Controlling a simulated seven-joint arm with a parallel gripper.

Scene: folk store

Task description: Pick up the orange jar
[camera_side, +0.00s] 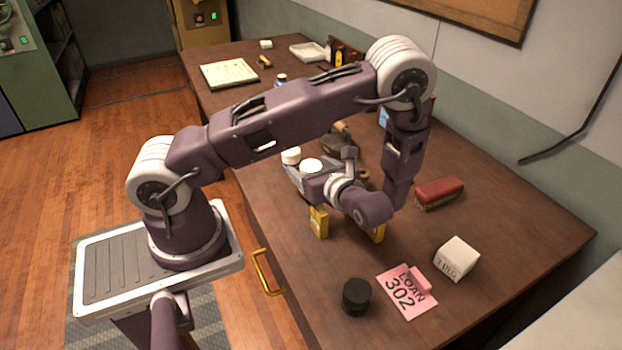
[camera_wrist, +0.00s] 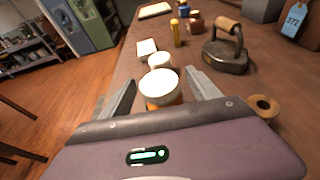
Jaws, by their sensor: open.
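The orange jar (camera_wrist: 163,104) has a broad white lid and shows just a strip of orange body in the wrist view. It stands between the two grey fingers of my gripper (camera_wrist: 160,77), which are open on either side of it. A second white-lidded jar (camera_wrist: 160,61) stands just beyond it. In the side view, two white lids show, a nearer one (camera_side: 311,166) at my gripper (camera_side: 305,172) and a farther one (camera_side: 291,155). The jar bodies there are mostly hidden by my gripper. I cannot tell whether a finger touches the jar.
A dark iron with a wooden handle (camera_wrist: 228,52) stands to the right, with a tan roll (camera_wrist: 263,107) nearer. A yellow bottle (camera_wrist: 175,33) stands beyond the jars. Yellow blocks (camera_side: 318,222), a black jar (camera_side: 356,297), a white box (camera_side: 457,258) and a red brush (camera_side: 439,192) are on the table.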

